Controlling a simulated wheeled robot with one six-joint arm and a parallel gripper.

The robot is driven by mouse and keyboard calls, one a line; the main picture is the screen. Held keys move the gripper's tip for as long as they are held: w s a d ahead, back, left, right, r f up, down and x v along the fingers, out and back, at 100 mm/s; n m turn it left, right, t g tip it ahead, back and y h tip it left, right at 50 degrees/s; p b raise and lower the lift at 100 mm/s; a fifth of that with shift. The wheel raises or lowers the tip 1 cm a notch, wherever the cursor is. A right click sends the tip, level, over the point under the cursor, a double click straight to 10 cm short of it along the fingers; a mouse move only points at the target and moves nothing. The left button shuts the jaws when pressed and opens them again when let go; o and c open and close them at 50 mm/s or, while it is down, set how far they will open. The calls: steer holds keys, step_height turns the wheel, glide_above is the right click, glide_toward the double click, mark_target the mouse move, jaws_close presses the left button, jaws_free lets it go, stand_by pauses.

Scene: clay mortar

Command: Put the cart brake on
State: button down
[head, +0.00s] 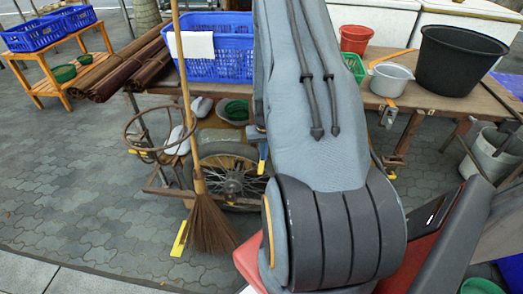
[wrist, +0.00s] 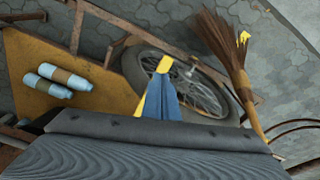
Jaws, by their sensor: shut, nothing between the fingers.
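The wooden cart (head: 165,190) stands with a spoked wheel (head: 228,178) under it; the wheel also shows in the wrist view (wrist: 205,92). A yellow piece (head: 180,238) sits low near the ground beside the broom. A yellow patch also shows by the bristles in the wrist view (wrist: 244,38). I cannot tell for certain whether this is the brake. My gripper (head: 262,160) points down in front of the wheel's upper part, partly hidden by my arm. In the wrist view its blue and yellow fingers (wrist: 162,70) are shut and empty, overlapping the wheel.
A broom (head: 210,222) leans upright against the cart's left side, beside a rusty ring (head: 150,135). Paving (head: 70,190) at left is clear.

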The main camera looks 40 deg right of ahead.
step_height(320, 180, up, 7)
steer(key=shift+s+a+b, duration=0.2)
steer(key=shift+s+b, duration=0.15)
steer(key=shift+r, duration=0.1)
stand_by(0.5)
steer(key=a+r+n, duration=0.2)
steer(key=a+r, duration=0.6)
steer(key=a, duration=0.2)
steer(key=s+a+r+n, duration=0.2)
steer(key=s+a+r, duration=0.3)
steer(key=a, duration=0.5)
steer(key=s+a+r+n, duration=0.2)
steer(key=s+a+r, duration=0.4)
steer(key=a, duration=0.5)
steer(key=shift+s+a+r+g+y, duration=0.15)
steer(key=shift+s+r+g+y, duration=0.2)
steer(key=shift+s, duration=0.9)
